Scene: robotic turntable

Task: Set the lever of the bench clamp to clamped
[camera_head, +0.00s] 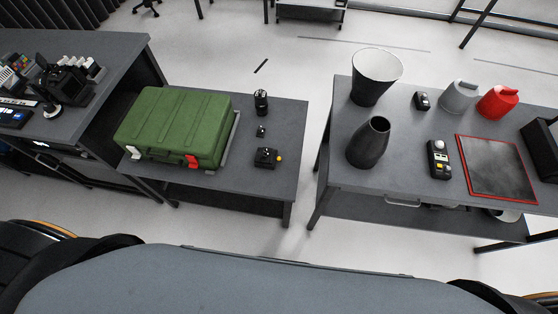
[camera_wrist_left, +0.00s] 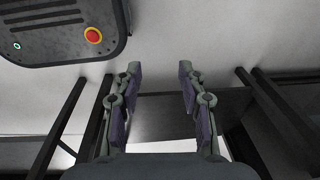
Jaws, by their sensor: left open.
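No part is plainly readable as the bench clamp or its lever. I cannot tell if either is the clamp. My left gripper (camera_wrist_left: 160,72) shows in the wrist view with its two fingers apart and nothing between them. Neither gripper shows in the head view, and my right gripper is not in view.
A green case (camera_head: 175,122) with a red latch lies on the middle table (camera_head: 285,125). The right table (camera_head: 400,185) holds a dark vase (camera_head: 369,142), a white-rimmed pot (camera_head: 376,75), a red jug (camera_head: 497,101) and a red-edged plate (camera_head: 497,170). A floor gap separates the two tables.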

